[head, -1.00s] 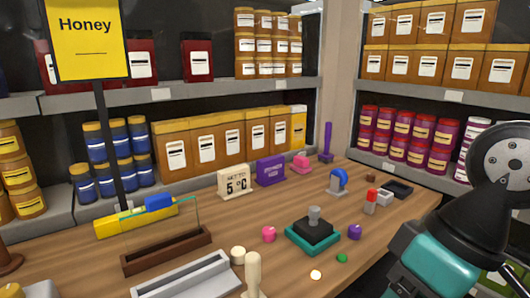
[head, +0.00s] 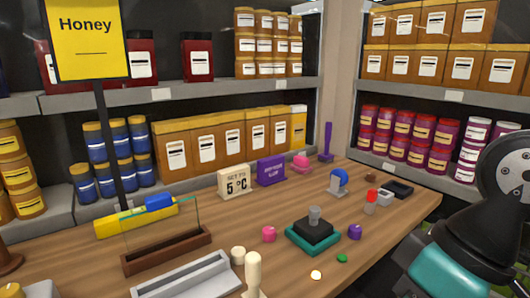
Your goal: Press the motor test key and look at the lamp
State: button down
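I cannot tell for certain which item is the motor test key or which is the lamp. A teal base (head: 313,243) carries a black block (head: 314,230) with a grey knob (head: 314,214) on top, in the middle of the table. A small pale disc (head: 316,275) and a green disc (head: 342,258) lie in front of it. A red-topped piece (head: 371,196) with a pale lower part stands at the right, beside a small light-grey box (head: 385,198). My arm shows at the right edge; its gripper is out of view.
A blue round piece on a grey stand (head: 338,181) is behind the red-topped piece. A dark tray (head: 398,188) lies near the right edge. Pink (head: 269,234) and purple (head: 354,231) pieces flank the teal base. A brown trough (head: 166,252) and grey tray (head: 187,278) fill the front left.

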aim_at(342, 257)
jog(key=k, duration=1.35)
jog(key=u, duration=0.4)
jog(key=i, duration=0.4)
jog(key=u, duration=0.65)
jog(key=i, duration=1.25)
jog(key=z, duration=0.6)
